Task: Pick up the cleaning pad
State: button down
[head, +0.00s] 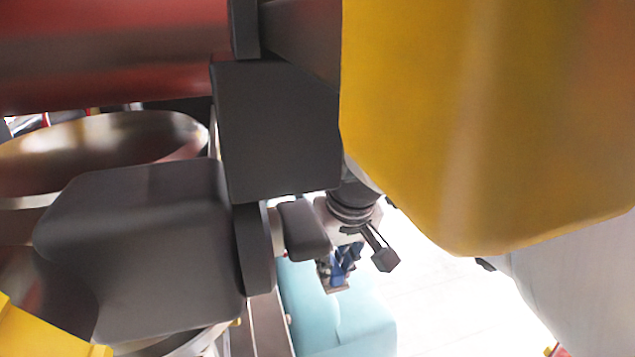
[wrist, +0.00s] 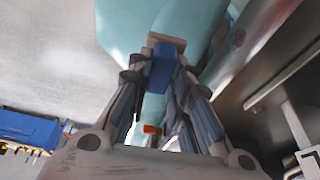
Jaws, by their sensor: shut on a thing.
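My gripper (wrist: 162,66) is shut on a small blue block, which I take to be the cleaning pad (wrist: 160,72), between its fingertips in the wrist view. In the head view my gripper (head: 338,282) is small, below the middle of the picture, pointing down in front of a light teal surface. Blue shows between its fingers there, but the pad's outline cannot be made out. The fingers cover part of the pad.
A light teal rounded form (head: 345,315) lies behind my gripper. Dark grey seat-like pads (head: 140,245) and a large yellow rounded body (head: 480,120) crowd close around the arm. Pale floor (head: 430,300) is open at lower right. A metal panel (wrist: 260,60) stands at right in the wrist view.

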jog(key=w+d, duration=0.2)
jog(key=d, duration=0.6)
jog(key=w+d+b, duration=0.1)
jog(key=w+d, duration=0.2)
jog(key=d, duration=0.6)
jog(key=shift+d+f, duration=0.15)
jog(key=shift+d, duration=0.1)
